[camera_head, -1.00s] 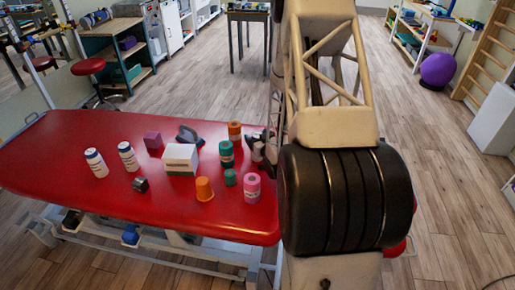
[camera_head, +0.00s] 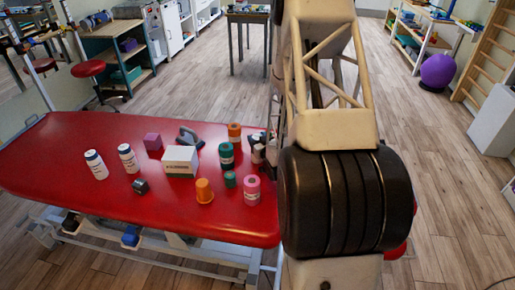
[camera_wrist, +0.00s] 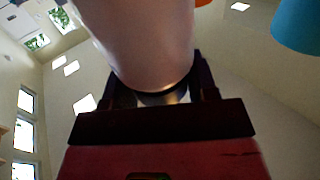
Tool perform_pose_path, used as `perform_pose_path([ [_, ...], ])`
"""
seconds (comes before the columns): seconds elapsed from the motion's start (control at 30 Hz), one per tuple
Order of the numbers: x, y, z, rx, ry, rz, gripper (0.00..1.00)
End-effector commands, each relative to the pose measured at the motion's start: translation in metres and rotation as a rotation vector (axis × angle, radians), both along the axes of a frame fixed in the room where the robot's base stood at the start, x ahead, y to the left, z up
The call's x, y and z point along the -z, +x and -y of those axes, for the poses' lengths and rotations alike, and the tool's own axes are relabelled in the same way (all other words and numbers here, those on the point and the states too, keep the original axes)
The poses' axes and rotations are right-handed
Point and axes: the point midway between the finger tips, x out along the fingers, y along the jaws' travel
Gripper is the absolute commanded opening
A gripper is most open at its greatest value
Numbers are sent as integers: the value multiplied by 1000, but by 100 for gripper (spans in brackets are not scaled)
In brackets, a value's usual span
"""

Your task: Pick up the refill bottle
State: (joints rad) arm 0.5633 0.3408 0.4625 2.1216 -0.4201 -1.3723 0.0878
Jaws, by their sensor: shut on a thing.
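The refill bottle, a pale, smooth cylinder (camera_wrist: 145,40), fills the upper middle of the wrist view, with a dark rim at its near end. My gripper (camera_wrist: 155,92) is shut on it, with one dark jaw at each side. In the head view a small pale part of the bottle (camera_head: 258,154) shows at the right of the red table, beside my dark gripper (camera_head: 262,138). My arm hides most of both there. I cannot tell whether the bottle still touches the table.
A green-banded bottle (camera_head: 226,155), an orange jar (camera_head: 234,132) and a pink roll (camera_head: 252,190) stand close left of my gripper on the red table (camera_head: 95,220). A white box (camera_head: 181,162) and two white bottles (camera_head: 95,165) stand farther left. A teal cylinder (camera_wrist: 298,22) shows in the wrist view.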

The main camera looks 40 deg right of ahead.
Motion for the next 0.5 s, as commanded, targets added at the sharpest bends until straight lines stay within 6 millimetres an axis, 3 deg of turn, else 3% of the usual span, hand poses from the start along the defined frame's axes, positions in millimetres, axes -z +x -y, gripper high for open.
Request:
perform_pose_path([
  [0.5, -16, 0, 0, 0, 0, 2, 7],
])
